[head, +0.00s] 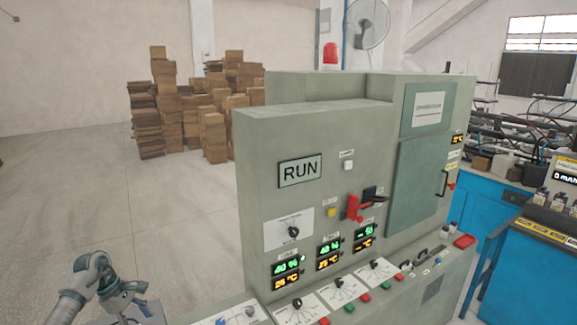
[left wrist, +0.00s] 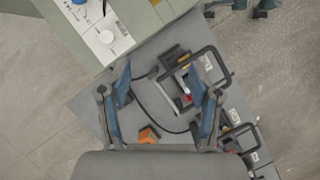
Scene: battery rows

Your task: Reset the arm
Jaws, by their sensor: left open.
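My left arm (head: 78,290) enters the head view at the lower left, bent, beside the left end of the grey control cabinet. The fingers hang over a grey surface (left wrist: 85,105) bearing black-handled items. My right arm and gripper do not show in either view.
The cabinet (head: 260,150) carries a RUN sign (head: 299,171), a red lever (head: 353,207), dials and displays. Cardboard boxes (head: 170,105) stand far back; left floor is clear.

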